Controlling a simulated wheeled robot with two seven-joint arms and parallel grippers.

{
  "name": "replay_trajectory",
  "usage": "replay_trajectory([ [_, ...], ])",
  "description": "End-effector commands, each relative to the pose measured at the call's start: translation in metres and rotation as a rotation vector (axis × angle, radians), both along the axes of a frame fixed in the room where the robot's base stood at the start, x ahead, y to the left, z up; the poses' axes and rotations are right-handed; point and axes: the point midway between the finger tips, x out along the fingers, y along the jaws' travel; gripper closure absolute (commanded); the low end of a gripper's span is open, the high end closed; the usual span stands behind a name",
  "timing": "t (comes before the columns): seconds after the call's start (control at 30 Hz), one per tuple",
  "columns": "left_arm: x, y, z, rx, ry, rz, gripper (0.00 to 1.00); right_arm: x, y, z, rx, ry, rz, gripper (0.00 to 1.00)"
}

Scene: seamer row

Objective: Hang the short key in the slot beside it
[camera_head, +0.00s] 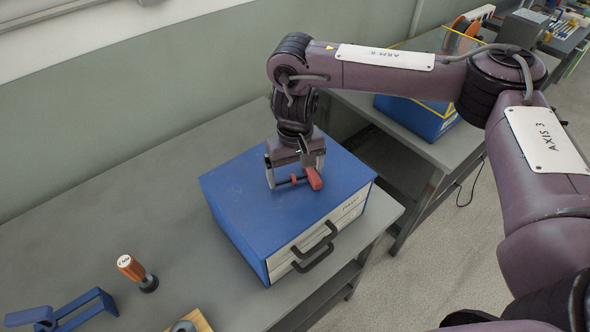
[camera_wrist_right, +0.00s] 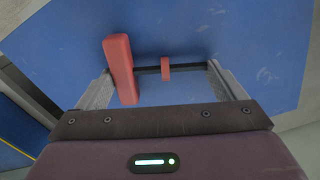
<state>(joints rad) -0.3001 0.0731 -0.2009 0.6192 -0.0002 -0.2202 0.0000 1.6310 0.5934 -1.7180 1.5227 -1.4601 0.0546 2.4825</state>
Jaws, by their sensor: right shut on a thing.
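My right gripper (camera_head: 294,178) is over the top of a blue drawer cabinet (camera_head: 245,200), shut on a red-and-black key. The key has a thick red bar handle (camera_head: 314,179), a thin dark shaft and a small red collar (camera_head: 293,180). In the right wrist view, the red handle (camera_wrist_right: 119,68) is near the left finger, and the shaft runs across between the fingers with the red collar (camera_wrist_right: 166,68) near its middle. I cannot tell whether the key touches the cabinet top. I cannot make out a slot. My left gripper is out of view.
The cabinet has dark handles (camera_head: 314,248) and stands on a grey bench (camera_head: 130,215). An orange-handled tool (camera_head: 131,268) and a blue bracket (camera_head: 85,305) are at the lower left. A wooden piece (camera_head: 190,322) is at the bottom edge. A blue bin (camera_head: 420,117) stands on another bench.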

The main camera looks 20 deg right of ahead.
Motion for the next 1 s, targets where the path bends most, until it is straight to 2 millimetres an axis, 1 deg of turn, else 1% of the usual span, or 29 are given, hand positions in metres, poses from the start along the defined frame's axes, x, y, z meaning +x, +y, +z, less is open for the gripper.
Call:
replay_trajectory([
  [0.17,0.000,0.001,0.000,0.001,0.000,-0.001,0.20,0.000,0.000,0.001,0.000,-0.001,0.000,0.34],
  [0.3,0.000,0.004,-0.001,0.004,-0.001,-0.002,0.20,0.000,0.000,-0.003,0.001,0.001,0.000,0.34],
  [0.33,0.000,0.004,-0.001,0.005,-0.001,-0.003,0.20,0.000,0.000,-0.003,0.001,0.000,0.001,0.07],
  [0.4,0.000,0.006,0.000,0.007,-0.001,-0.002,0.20,0.000,0.000,-0.002,0.001,0.000,0.001,0.00],
  [0.6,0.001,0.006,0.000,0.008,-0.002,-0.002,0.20,0.000,0.000,-0.002,0.001,0.000,0.001,0.00],
  [0.73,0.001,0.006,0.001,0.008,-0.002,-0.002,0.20,0.001,0.000,0.006,0.000,-0.004,0.002,0.00],
  [0.87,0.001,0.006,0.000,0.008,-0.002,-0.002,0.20,0.002,0.000,0.024,0.000,-0.006,0.003,0.00],
  [1.0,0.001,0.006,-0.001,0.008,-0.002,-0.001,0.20,0.002,0.000,0.052,-0.002,-0.008,0.003,0.00],
])
